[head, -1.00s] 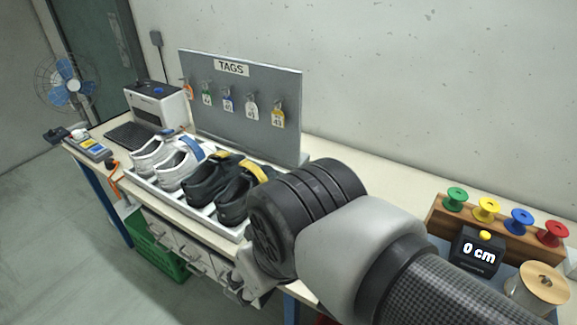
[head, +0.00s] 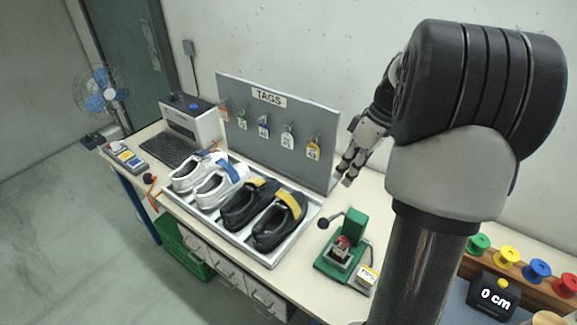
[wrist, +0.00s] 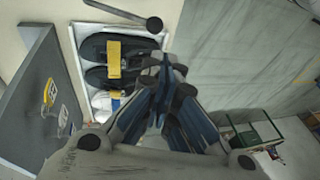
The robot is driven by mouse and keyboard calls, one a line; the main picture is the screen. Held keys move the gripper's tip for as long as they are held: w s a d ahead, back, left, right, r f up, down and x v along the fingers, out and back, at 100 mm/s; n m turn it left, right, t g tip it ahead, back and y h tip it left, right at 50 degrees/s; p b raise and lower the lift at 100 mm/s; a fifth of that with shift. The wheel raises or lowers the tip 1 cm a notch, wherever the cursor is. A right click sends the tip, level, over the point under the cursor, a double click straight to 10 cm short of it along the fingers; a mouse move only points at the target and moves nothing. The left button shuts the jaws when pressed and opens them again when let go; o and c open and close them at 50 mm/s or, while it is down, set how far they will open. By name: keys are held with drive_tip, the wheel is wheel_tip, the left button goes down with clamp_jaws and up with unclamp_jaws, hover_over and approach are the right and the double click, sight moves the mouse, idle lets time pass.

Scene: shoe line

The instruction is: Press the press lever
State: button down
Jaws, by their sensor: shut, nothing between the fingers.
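The green press (head: 346,244) stands on the table right of the shoe tray. Its lever ends in a black ball knob (head: 323,223), which sticks out to the left. In the wrist view the lever bar with its round knob (wrist: 154,24) shows at the top, apart from my fingers. My gripper (head: 346,178) is shut and empty, pointing down. In the head view it appears above the press, in front of the tag board's right edge. In the wrist view my fingertips (wrist: 168,72) appear below the knob.
A white tray (head: 272,258) holds a white pair and a black pair of shoes. The grey tag board (head: 300,115) stands behind it. A small labelled box (head: 367,276) stands beside the press. Coloured spools (head: 507,254) and a 0 cm display (head: 494,295) are at right.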

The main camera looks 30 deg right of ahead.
drive_tip(key=shift+s+d+f+y, duration=0.1)
drive_tip(key=shift+d+f+y, duration=0.05)
drive_tip(key=shift+d, duration=0.45)
drive_tip(key=shift+s+d+f+y, duration=0.1)
drive_tip(key=shift+d+y, duration=0.05)
drive_tip(key=shift+d, duration=0.4)
drive_tip(key=b+x, duration=0.1)
drive_tip(key=x, duration=1.3)
drive_tip(key=shift+w+b, duration=0.2)
drive_tip(key=shift+b, duration=0.2)
